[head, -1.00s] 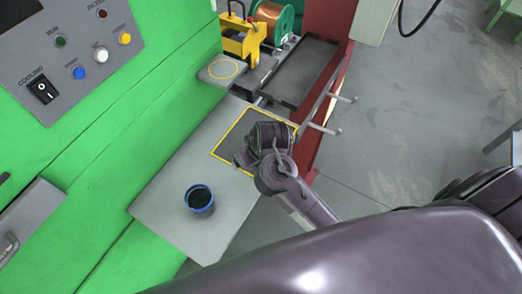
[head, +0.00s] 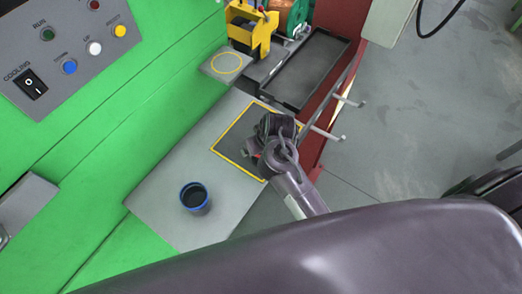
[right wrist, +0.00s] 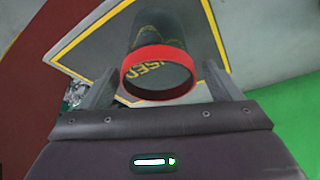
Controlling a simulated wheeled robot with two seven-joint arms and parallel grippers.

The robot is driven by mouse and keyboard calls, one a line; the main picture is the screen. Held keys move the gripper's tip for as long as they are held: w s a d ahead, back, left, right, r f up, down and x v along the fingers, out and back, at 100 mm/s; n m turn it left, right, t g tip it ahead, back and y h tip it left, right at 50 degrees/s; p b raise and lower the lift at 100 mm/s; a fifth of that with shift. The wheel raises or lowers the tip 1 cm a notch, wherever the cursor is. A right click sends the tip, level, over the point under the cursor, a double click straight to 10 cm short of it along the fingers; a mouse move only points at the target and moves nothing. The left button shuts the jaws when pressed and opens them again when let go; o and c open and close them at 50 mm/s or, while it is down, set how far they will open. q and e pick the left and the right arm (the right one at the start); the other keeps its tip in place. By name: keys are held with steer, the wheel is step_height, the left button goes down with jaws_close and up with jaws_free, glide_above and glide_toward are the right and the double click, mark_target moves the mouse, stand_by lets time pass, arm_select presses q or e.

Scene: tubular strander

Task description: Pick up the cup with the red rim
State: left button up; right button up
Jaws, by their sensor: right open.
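The cup with the red rim (right wrist: 160,58) is in the right wrist view, its rim towards the camera and its dark body beyond. It lies between the two spread fingers of my right gripper (right wrist: 160,84), with a visible gap on each side. In the head view my right gripper (head: 264,146) is over the yellow-outlined dark square (head: 232,139); only a small red bit shows beside it, and the cup is mostly hidden. A dark cup with a blue rim (head: 195,198) stands on the grey shelf (head: 160,195). My left gripper is not in view.
A green machine wall with a control panel (head: 65,45) is at the left. A black tray (head: 310,70) and a yellow device (head: 248,32) are at the back. Metal pegs (head: 345,102) stick out by the red frame, right of my gripper.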

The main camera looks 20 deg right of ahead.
steer(key=x, duration=0.2)
steer(key=shift+w+f, duration=0.15)
steer(key=shift+f, duration=0.15)
steer(key=c, duration=1)
steer(key=shift+r, duration=0.1)
steer(key=shift+c, duration=0.2)
